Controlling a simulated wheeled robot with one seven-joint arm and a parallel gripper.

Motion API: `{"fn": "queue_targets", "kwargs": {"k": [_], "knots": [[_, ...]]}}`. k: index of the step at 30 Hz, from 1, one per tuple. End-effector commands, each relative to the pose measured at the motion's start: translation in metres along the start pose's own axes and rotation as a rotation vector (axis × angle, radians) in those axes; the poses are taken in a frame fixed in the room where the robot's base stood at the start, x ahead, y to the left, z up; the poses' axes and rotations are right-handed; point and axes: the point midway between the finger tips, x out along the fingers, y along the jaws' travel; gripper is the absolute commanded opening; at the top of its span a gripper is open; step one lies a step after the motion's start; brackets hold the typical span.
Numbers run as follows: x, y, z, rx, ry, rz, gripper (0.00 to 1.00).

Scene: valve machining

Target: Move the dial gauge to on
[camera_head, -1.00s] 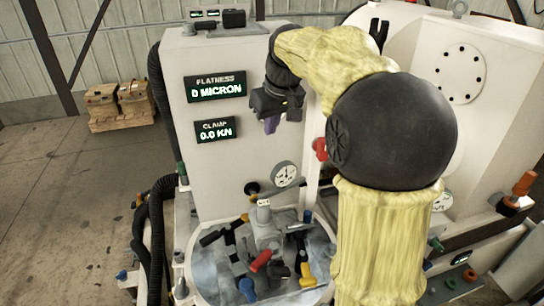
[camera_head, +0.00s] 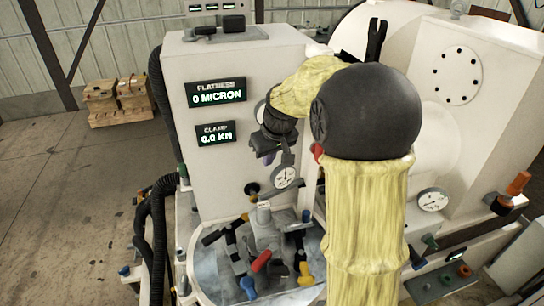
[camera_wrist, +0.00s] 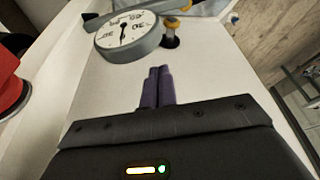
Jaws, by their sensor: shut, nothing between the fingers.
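The dial gauge (camera_head: 285,177) has a round white face with a grey rim. It sits low on the front of the white machine column, above the round worktable. In the wrist view the dial gauge (camera_wrist: 125,36) is at the top, with dark markings and a needle. My gripper (camera_head: 268,159) is just above and left of the gauge in the head view, partly hidden by my arm. In the wrist view the purple fingers of my gripper (camera_wrist: 158,72) are together and empty, pointing toward the area below the gauge, apart from it.
The round worktable (camera_head: 206,285) holds several coloured clamps and handles. A second gauge (camera_head: 433,200) is at the right. Displays on the column read flatness 0 micron (camera_head: 217,92) and clamp 0.0 kN (camera_head: 216,133). A red part (camera_wrist: 10,85) is at the wrist view's left edge.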

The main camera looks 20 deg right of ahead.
Motion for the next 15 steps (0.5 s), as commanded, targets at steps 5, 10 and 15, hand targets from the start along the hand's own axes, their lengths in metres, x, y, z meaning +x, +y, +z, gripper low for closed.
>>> {"fn": "queue_targets", "kwargs": {"k": [5,10,15], "knots": [[-0.006,0.000,0.013,0.001,0.000,0.000,0.00],[-0.006,0.000,0.016,0.000,0.001,0.000,0.00],[-0.006,0.000,0.016,0.000,0.001,0.000,0.00]]}}
